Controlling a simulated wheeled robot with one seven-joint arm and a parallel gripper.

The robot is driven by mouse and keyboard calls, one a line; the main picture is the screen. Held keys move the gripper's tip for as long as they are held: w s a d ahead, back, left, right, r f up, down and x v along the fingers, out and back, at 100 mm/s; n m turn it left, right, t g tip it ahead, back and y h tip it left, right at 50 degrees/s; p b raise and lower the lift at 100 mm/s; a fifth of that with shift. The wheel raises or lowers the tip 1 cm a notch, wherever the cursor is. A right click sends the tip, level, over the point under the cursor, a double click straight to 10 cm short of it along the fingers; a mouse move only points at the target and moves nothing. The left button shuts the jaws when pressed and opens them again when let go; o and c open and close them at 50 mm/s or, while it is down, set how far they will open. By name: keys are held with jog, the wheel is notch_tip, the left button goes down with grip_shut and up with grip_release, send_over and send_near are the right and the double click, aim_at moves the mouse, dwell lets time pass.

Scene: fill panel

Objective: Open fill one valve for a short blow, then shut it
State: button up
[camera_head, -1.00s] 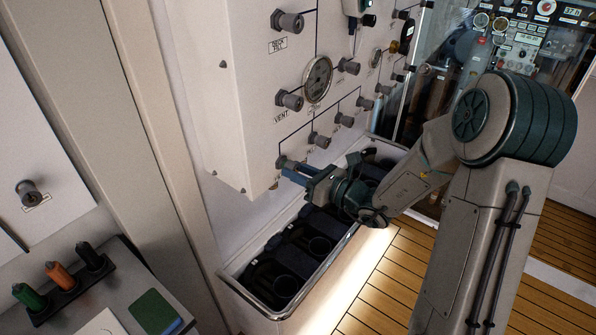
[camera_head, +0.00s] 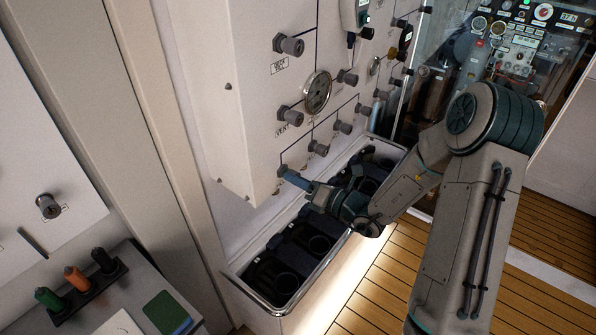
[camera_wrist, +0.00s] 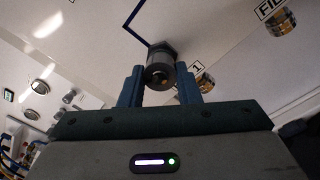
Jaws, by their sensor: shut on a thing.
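The fill panel (camera_head: 240,110) is a white upright box with grey knobs joined by black lines. The lowest-left knob, the fill one valve (camera_head: 283,170), is between the blue fingers of my gripper (camera_head: 290,175). In the wrist view the dark round valve knob (camera_wrist: 160,74) sits between the two fingertips of my gripper (camera_wrist: 160,84), one on each side. My gripper is shut on it. A label ending in "1" (camera_wrist: 196,67) is partly hidden behind the right finger. How far the valve is turned cannot be told.
A round gauge (camera_head: 316,92) and several other knobs lie above and to the right. Below my gripper is a metal-rimmed trough (camera_head: 283,310) with dark holders.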

jog(key=shift+r+m+t+p, duration=0.15)
jog(key=shift+m+t+p, duration=0.25)
jog(key=shift+m+p, duration=4.15)
jog(key=m+b, duration=0.3)
jog(key=shift+m+b, duration=0.3)
jog(key=shift+m, duration=0.05)
jog(key=o, duration=1)
jog(key=shift+s+d, duration=0.1)
